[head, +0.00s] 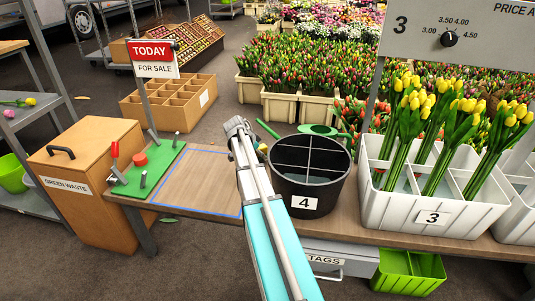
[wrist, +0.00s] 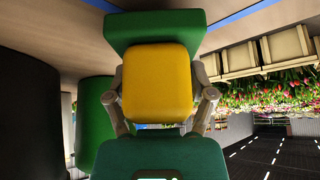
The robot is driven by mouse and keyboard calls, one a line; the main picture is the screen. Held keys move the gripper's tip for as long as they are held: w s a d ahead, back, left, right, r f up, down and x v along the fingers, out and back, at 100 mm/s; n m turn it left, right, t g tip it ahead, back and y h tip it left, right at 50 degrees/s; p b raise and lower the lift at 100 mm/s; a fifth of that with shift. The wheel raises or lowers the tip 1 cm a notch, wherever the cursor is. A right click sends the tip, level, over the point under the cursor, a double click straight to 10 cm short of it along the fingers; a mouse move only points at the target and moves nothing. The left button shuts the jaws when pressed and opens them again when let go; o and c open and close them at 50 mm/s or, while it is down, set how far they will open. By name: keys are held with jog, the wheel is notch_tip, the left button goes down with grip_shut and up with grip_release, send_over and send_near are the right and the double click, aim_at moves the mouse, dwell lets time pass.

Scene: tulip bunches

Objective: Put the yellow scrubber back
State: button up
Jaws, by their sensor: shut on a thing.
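The yellow scrubber (wrist: 157,82) fills the middle of the wrist view, a rounded yellow block with a green block (wrist: 155,30) against its upper edge in that picture. I cannot tell whether the green block is part of it. My gripper (wrist: 160,98) is shut on the yellow block, with one finger on each side. In the head view my gripper (head: 240,127) is beyond the bench's back edge, just left of the black bucket marked 4 (head: 291,192). The scrubber is mostly hidden there; only a small yellow patch shows beside the gripper.
A green tool-like object (head: 320,130) shows behind the bucket. The wooden bench (head: 385,228) carries a white crate of yellow tulips marked 3 (head: 395,205). A blue-outlined area (head: 195,180) on the bench is clear, beside a green board (head: 150,175). The green waste bin (head: 90,155) stands left.

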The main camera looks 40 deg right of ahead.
aim_at(267, 153)
jog(key=shift+d, duration=0.1)
jog(key=d, duration=0.4)
jog(key=shift+s, duration=0.1)
jog(key=shift+a+f+b, duration=0.15)
jog(key=shift+f+b, duration=0.4)
jog(key=shift+f, duration=0.25)
jog(key=shift+f+b, duration=0.2)
jog(key=shift+b, duration=0.25)
jog(key=o, duration=1)
jog(key=shift+r, duration=0.1)
jog(key=shift+c, duration=0.2)
jog(key=shift+r, duration=0.15)
